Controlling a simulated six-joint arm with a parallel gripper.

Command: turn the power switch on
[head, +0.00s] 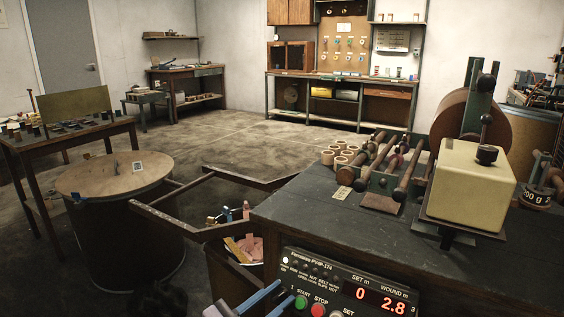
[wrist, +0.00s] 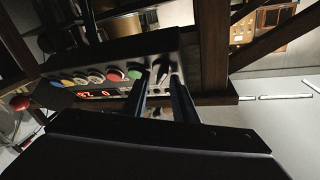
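The control panel (head: 345,285) at the lower middle of the head view has a lit red display reading 0 and 2.8, a green START button (head: 301,302) and a red STOP button (head: 318,310). In the wrist view, a dark switch with a pale pointed part (wrist: 162,70) sits on the panel beside the green button (wrist: 114,75). My gripper (wrist: 160,78) has its two blue fingers apart, with the switch between or just beyond their tips. I cannot tell whether they touch it. In the head view my gripper (head: 285,290) is at the panel's left end, and the switch is hidden or unclear.
A bin (head: 240,260) with coloured items stands left of the panel. A round-topped barrel (head: 115,175) is farther left.

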